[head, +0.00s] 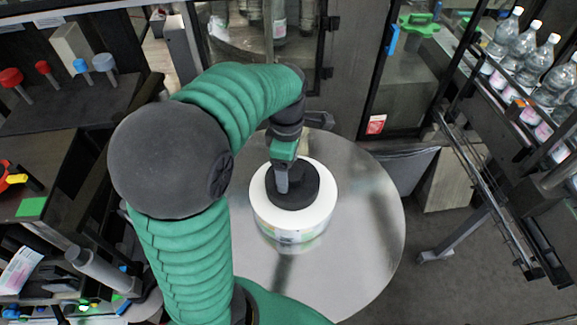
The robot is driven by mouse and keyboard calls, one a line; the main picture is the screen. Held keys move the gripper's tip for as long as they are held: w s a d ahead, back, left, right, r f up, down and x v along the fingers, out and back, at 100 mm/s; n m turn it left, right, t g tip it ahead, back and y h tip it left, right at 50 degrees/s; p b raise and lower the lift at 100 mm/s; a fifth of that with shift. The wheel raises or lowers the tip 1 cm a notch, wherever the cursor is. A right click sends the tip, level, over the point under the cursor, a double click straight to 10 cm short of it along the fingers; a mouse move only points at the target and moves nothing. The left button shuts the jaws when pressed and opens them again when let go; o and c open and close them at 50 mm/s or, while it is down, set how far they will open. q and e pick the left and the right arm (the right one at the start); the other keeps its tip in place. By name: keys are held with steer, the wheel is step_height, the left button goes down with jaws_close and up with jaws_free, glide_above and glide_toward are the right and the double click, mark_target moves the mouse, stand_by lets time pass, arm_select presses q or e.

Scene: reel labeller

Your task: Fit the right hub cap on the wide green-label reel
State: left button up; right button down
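A wide white reel (262,212) lies flat on the round metal table (365,225). Its side shows pale green and other colours, but I cannot read a label. A black round piece (291,199) sits over the middle of the reel; I cannot tell whether it is a hub cap or part of the reel. My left gripper (282,184) points down at this black piece from above, with a grey finger at or just over its top. I cannot see both fingers clearly, so its grip is unclear. My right gripper is not in view.
Stemmed pieces with red (11,77) and blue (81,66) heads and a grey-blue one (104,62) stand on the dark shelf at upper left. Bottles (537,62) line a conveyor at right. The right side of the round table is clear.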

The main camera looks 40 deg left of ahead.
arm_select(q)
step_height(320, 180, up, 17)
steer(key=b, duration=0.1)
steer(key=shift+f, duration=0.15)
steer(key=shift+a, duration=0.1)
stand_by(0.6)
